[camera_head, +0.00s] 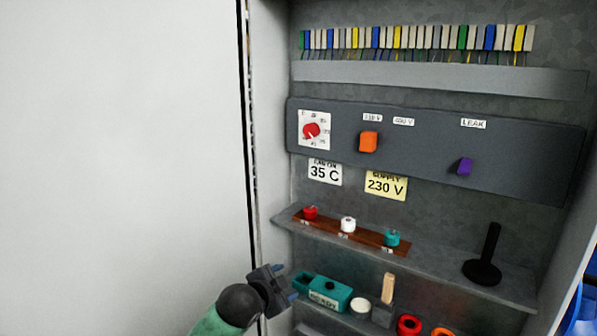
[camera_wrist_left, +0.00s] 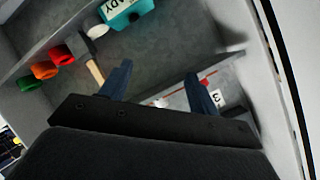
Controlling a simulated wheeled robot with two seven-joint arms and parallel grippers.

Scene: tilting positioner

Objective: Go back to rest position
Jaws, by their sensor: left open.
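My left gripper (camera_head: 287,282) is at the lower middle of the head view, at the front left of the cabinet, beside the lower shelf. It also shows in the left wrist view (camera_wrist_left: 159,75), with its two blue fingers apart and nothing between them. A teal box (camera_head: 330,293) with a white label stands just right of the gripper in the head view; part of it shows at the top of the wrist view (camera_wrist_left: 128,12). My right gripper is in neither view.
An upper shelf (camera_head: 440,262) holds a brown strip with red, white and teal knobs, and a black stand (camera_head: 484,262). A wooden-handled tool (camera_head: 388,290) and red and orange parts are below. The white cabinet side (camera_head: 120,150) leaves clear space at left.

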